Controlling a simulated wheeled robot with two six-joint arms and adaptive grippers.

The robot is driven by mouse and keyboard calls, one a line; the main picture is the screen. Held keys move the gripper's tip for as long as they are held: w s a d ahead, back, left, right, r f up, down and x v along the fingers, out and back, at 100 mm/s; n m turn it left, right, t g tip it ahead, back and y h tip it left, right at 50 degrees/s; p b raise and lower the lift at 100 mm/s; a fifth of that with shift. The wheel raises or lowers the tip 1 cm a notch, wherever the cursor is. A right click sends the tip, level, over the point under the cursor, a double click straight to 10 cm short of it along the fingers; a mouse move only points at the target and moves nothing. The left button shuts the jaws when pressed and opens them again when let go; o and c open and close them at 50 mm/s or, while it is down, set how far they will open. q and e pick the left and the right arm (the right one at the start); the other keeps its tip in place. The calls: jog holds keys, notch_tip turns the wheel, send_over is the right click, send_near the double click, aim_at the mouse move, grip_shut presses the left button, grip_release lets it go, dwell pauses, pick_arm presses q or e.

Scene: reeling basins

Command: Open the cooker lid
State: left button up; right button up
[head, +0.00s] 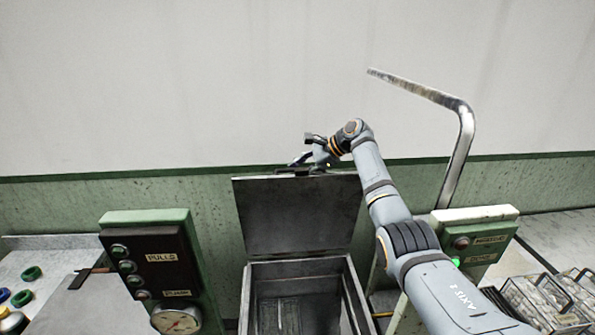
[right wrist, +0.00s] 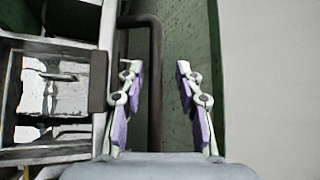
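The cooker lid (head: 298,215) is a dark grey metal panel standing raised, roughly upright, at the back of the open cooker (head: 250,300). A dark bar handle (head: 285,172) runs along its top edge and also shows in the right wrist view (right wrist: 155,60). My right gripper (head: 299,160) is at that top edge, beside the handle. In the right wrist view its two purple-padded fingers (right wrist: 157,70) are spread apart, with the bar passing between or just beyond them; I cannot tell if they touch it. My left gripper is not in view.
A green control box with a gauge (head: 175,318) stands left of the cooker; another green box (head: 478,240) stands right. A bent metal pipe (head: 462,130) rises behind my right arm. Wire baskets (head: 545,300) sit at the far right. A plain wall is behind.

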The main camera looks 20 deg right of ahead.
notch_tip(320, 180, up, 10)
jog(key=shift+f, duration=0.1)
jog(key=shift+w, duration=0.1)
dwell(0.3)
